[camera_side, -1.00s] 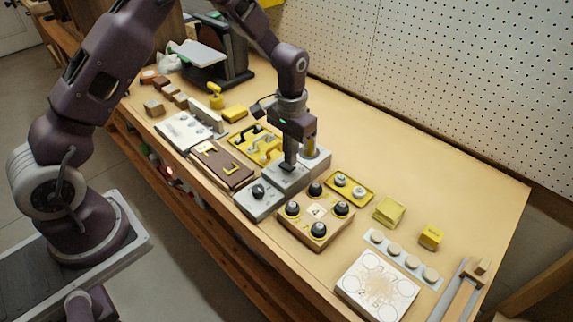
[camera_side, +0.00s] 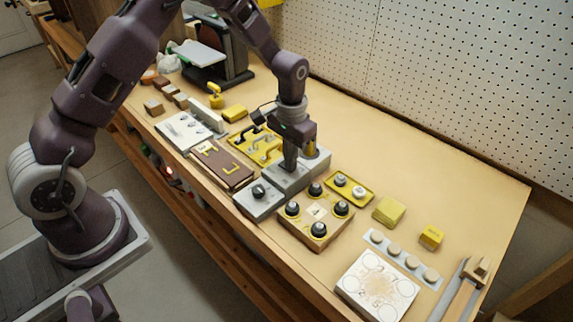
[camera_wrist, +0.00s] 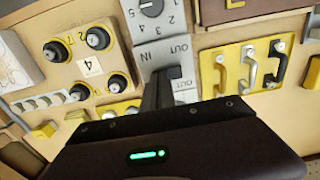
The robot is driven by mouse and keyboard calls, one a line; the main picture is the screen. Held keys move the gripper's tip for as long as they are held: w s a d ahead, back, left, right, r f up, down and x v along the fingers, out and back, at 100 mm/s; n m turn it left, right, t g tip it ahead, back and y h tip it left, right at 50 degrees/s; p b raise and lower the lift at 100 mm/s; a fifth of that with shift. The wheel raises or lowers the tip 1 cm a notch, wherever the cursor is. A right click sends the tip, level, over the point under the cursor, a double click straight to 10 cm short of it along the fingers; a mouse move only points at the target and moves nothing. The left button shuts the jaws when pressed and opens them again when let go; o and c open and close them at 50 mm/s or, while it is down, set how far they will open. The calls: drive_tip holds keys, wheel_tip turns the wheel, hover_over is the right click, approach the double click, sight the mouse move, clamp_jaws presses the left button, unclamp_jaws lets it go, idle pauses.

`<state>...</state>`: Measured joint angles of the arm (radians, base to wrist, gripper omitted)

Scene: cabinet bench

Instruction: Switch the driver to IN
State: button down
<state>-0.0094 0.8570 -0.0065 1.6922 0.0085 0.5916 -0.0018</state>
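A small dark switch piece (camera_wrist: 174,72) shows on the panel by the OUT print. My gripper (camera_side: 289,167) points down at the top of the box. In the wrist view its dark fingers (camera_wrist: 158,92) look closed together, with tips at or very near the switch. The fingers hide part of the switch, so contact and its exact position cannot be told.
A grey dial box (camera_side: 259,197) adjoins the driver in front. A wooden board with black knobs (camera_side: 316,212) stands to the right, a yellow plate with handles (camera_side: 256,146) behind left, and a brown panel (camera_side: 222,165) to the left.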

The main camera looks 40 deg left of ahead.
drive_tip(key=shift+f, duration=0.15)
drive_tip(key=shift+r, duration=3.5)
drive_tip(key=s+r+t, duration=0.3)
drive_tip(key=s+r, duration=1.1)
drive_tip(key=r, duration=0.4)
drive_tip(key=s+r+t, duration=0.1)
drive_tip(key=s+t, duration=0.1)
drive_tip(key=s, duration=1.2)
drive_tip(key=shift+s+r+t, duration=0.2)
drive_tip(key=shift+r+t, duration=0.05)
drive_tip(key=shift+t, duration=0.05)
drive_tip(key=shift+d, duration=0.1)
